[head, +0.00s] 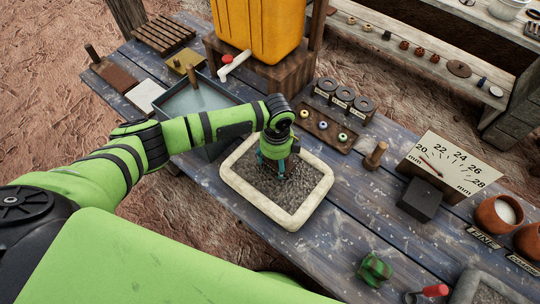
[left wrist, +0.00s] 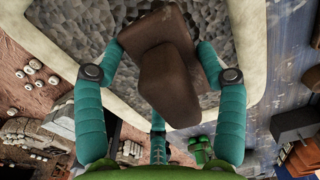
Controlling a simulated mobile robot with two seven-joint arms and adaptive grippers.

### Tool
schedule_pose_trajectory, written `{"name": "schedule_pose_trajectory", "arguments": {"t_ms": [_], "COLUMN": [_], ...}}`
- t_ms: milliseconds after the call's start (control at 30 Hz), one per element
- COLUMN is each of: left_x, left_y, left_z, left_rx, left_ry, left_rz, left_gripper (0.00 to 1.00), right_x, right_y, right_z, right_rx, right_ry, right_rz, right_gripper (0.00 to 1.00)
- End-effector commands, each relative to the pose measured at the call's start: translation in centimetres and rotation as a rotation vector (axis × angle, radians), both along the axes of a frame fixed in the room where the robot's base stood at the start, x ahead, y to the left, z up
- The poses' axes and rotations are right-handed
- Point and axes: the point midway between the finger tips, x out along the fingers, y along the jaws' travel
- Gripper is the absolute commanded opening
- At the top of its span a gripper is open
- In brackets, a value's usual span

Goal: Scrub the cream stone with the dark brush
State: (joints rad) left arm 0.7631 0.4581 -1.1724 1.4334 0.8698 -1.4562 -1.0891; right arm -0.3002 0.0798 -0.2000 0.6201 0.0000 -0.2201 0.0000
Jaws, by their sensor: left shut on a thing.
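The cream stone (head: 317,197) lies on the blue plank table as a rounded cream rim around a rough, dark grey middle. It also shows in the left wrist view (left wrist: 263,45). My left gripper (head: 275,170) is over the middle of it, pointing down. In the left wrist view its teal fingers (left wrist: 160,65) are shut on a dark brown block with a raised grip, which looks like the dark brush (left wrist: 170,90). The brush is over the grey middle. Its underside is hidden, so I cannot tell whether it touches. My right gripper is not in view.
A water basin (head: 168,106) and a pale slab (head: 145,95) stand to the left. An orange tank (head: 258,28) stands behind. A peg tray (head: 318,133), dark block (head: 420,202) and gauge board (head: 448,163) are to the right. A green object (head: 374,268) sits near the front edge.

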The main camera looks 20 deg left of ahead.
Motion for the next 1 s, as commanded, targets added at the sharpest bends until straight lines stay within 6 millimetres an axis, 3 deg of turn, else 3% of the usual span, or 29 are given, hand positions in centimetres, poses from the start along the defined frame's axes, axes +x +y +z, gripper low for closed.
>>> {"name": "schedule_pose_trajectory", "arguments": {"t_ms": [1000], "left_x": [-2.0], "left_y": [-6.0], "left_z": [-0.1], "left_rx": [-0.004], "left_ry": [0.011], "left_rz": [-0.006], "left_gripper": [0.45], "right_x": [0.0], "right_y": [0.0], "right_z": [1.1], "right_rx": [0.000], "right_ry": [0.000], "right_rz": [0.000], "right_gripper": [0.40]}}
